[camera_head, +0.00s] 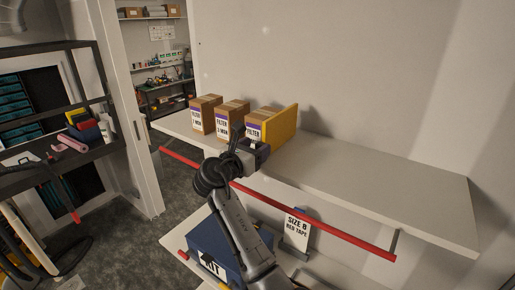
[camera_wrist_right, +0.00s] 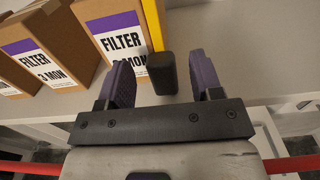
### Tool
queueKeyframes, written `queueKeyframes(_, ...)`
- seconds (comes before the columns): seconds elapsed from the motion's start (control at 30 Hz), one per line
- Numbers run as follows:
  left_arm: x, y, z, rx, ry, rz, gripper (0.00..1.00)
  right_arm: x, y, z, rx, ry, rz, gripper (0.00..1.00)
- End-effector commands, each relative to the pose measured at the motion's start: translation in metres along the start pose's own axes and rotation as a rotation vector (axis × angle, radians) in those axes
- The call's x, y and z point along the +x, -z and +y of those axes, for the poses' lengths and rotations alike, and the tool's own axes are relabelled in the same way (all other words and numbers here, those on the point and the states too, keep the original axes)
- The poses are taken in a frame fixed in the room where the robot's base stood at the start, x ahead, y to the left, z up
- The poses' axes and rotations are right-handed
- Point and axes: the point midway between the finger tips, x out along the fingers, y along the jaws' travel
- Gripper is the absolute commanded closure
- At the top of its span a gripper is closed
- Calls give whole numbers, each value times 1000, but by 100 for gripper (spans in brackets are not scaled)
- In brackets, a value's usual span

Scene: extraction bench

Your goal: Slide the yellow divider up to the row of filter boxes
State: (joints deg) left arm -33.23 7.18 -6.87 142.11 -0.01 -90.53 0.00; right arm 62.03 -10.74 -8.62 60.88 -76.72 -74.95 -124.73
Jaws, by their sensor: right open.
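The yellow divider (camera_head: 284,124) stands upright on the upper shelf, just right of the row of filter boxes. In the right wrist view the divider (camera_wrist_right: 153,24) shows as a thin yellow edge close beside the nearest box; whether they touch is unclear. A dark block (camera_wrist_right: 162,73) sits at its front end. The filter boxes are brown with white and purple labels: left (camera_head: 206,114), middle (camera_head: 232,118) and right (camera_head: 256,124). My right gripper (camera_wrist_right: 162,82) is open at the shelf front, its purple fingers either side of the dark block with gaps. My left gripper is out of view.
The upper shelf (camera_head: 385,185) is bare to the right of the divider. A red rail (camera_head: 320,227) runs along below its front edge. Below stand a blue kit box (camera_head: 213,245) and a white sign (camera_head: 296,229). A dark rack (camera_head: 50,150) stands at left.

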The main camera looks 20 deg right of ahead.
Motion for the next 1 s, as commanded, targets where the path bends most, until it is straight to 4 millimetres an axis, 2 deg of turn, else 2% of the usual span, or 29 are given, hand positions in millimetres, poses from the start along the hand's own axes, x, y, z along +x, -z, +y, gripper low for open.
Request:
queueKeyframes(0.2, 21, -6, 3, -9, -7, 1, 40, -44, 5, 0, 3, -4, 1, 40)
queueKeyframes(0.5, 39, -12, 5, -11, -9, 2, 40, -97, 3, 0, 2, -3, 1, 40)
queueKeyframes(0.7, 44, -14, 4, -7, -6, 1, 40, -116, 2, 0, 1, -2, 2, 40)
queueKeyframes(1.0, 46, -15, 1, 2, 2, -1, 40, -123, 0, 0, 0, 0, 1, 40)
